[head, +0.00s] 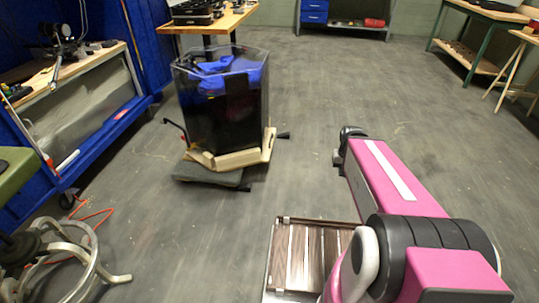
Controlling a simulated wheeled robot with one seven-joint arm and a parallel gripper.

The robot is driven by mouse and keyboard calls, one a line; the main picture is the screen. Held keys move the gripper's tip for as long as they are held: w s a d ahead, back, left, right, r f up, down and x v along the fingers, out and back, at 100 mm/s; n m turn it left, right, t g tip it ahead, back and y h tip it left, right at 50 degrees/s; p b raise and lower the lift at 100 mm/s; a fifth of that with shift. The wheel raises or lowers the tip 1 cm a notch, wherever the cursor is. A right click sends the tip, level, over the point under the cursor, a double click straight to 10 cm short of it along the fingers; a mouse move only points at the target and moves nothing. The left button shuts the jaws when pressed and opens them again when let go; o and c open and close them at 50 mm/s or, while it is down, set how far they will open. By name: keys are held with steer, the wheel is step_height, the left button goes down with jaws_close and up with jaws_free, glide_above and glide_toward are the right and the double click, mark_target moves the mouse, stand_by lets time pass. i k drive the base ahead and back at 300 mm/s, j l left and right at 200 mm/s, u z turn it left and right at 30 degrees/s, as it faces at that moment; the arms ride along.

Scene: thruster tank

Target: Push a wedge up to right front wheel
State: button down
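A dark, clear-walled tank (221,115) with blue parts inside its top stands left of centre on the floor. Its low base has a pale wooden edge (232,159) and a grey slab (208,177) at the front left. Small dark pieces show beside the base at the right (283,135) and at the front (245,188). I cannot tell whether they are wedges or wheels. The right front wheel cannot be made out. My pink arm reaches forward at the right, well apart from the tank, ending in a dark joint. No gripper fingers can be made out.
A blue-framed bench (72,125) stands at the left, with a ring-shaped metal frame (75,262) and a red cable (95,217) in front. A wooden table (218,20) stands behind the tank. Open floor (320,100) lies right of the tank.

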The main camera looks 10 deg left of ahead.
mark_target(286, 136)
steer(key=i+l, duration=0.2)
steer(key=i, duration=0.3)
steer(key=i+l, duration=0.2)
steer(key=i, duration=0.25)
steer(key=i+l, duration=0.25)
steer(key=i, duration=0.25)
steer(key=i+l, duration=0.2)
steer(key=i, duration=0.3)
steer(key=i+l+u, duration=0.1)
steer(key=i, duration=0.35)
steer(key=l, duration=0.1)
